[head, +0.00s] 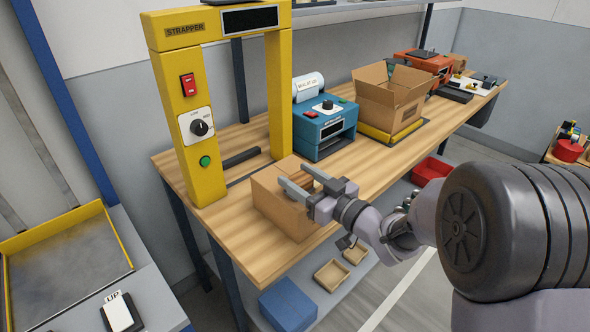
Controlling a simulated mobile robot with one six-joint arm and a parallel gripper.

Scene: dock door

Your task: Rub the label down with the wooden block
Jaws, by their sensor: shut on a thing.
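A closed cardboard carton (271,207) stands on the near left part of the wooden bench, just right of the yellow strapper. My gripper (297,177) is over the top of the carton, reaching in from the right. It is shut on a small brown wooden block (302,181), partly hidden between the fingers. The block is at or just above the carton's top; I cannot tell whether it touches. No label shows on the carton's visible faces; one on top could be hidden by my gripper and the block.
The yellow strapper (181,110) arches over the bench (225,130) close behind the carton. A blue label printer (323,128) stands behind to the right, then an open carton (391,98) on a yellow scale.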

